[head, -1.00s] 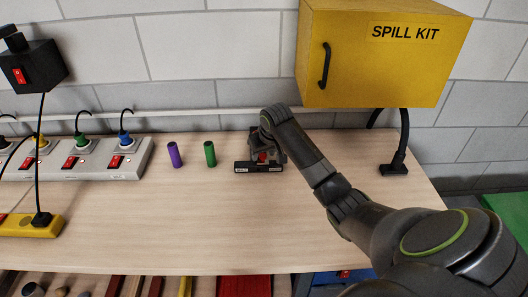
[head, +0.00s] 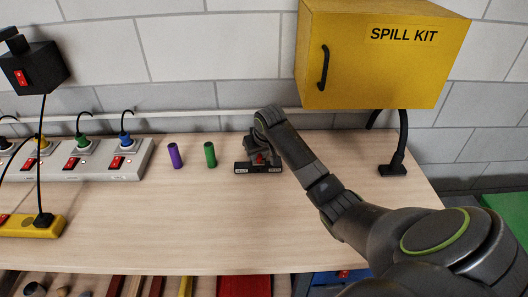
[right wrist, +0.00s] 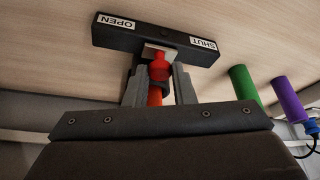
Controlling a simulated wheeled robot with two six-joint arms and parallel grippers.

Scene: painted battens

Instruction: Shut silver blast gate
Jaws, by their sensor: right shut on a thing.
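The blast gate (head: 244,171) is a dark bar with white end labels on the table, right of the green cylinder. In the right wrist view the bar (right wrist: 135,33) reads OPEN at its left end and SHUT at its right end, the end nearer the green cylinder. A red handle (right wrist: 160,67) with a small silvery plate behind it stands about midway between the labels. My right gripper (right wrist: 160,80) is shut on the red handle, one finger on each side. In the head view my right gripper (head: 261,156) partly hides the handle. My left gripper is out of view.
A green cylinder (head: 210,155) and a purple cylinder (head: 175,156) stand left of the gate. A power strip (head: 130,160) lies further left. A yellow SPILL KIT cabinet (head: 370,60) overhangs the back right. The table front (head: 180,225) is clear.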

